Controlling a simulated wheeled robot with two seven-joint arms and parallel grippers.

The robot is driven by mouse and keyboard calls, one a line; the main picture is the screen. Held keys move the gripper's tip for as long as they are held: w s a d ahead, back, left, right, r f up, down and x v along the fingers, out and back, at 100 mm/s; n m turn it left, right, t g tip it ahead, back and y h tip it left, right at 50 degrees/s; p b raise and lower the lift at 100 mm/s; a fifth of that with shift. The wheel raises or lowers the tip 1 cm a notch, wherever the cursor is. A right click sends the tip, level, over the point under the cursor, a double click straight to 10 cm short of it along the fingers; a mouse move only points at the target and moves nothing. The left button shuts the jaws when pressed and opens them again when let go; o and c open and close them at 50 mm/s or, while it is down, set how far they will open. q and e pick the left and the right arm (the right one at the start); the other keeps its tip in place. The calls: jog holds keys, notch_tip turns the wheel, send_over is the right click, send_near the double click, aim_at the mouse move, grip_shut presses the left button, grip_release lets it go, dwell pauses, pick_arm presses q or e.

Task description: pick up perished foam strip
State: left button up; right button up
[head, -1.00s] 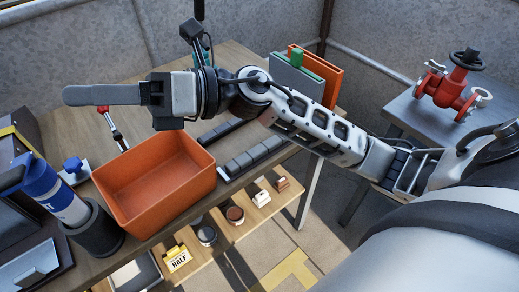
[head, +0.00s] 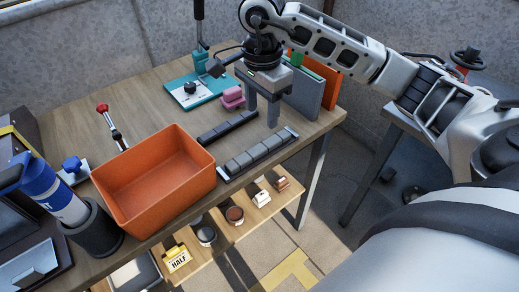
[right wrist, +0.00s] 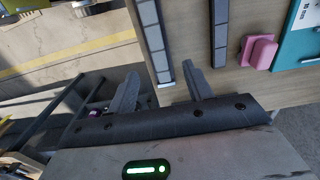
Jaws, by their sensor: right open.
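Two segmented strips lie on the wooden table, and I cannot tell which is the perished foam strip. The darker strip (head: 228,127) lies farther from the front edge. The paler grey strip (head: 258,154) lies close to that edge. In the right wrist view the paler strip (right wrist: 151,38) is at the top middle and the darker one (right wrist: 220,36) to its right. My right gripper (head: 262,116) points down, open and empty, above the table just beyond the strips' right ends. Its fingers also show in the right wrist view (right wrist: 160,76), apart with nothing between them. My left gripper is out of view.
An orange bin (head: 150,185) stands left of the strips. A pink block (head: 232,99) and a teal board (head: 188,92) lie behind. Upright grey (head: 308,95) and orange panels (head: 328,82) stand close right of my gripper. A lower shelf (head: 228,232) holds small items.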

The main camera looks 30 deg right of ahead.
send_over(263, 146)
jog(key=f, duration=0.4)
jog(key=shift+w+f, duration=0.25)
jog(key=shift+w, duration=0.05)
jog(key=f, duration=0.2)
jog(key=f+p, duration=0.1)
jog(key=f, duration=0.1)
jog(key=shift+s+f, duration=0.1)
jog(key=shift+s, duration=0.2)
jog(key=shift+f, duration=0.55)
jog(key=c, duration=1.1)
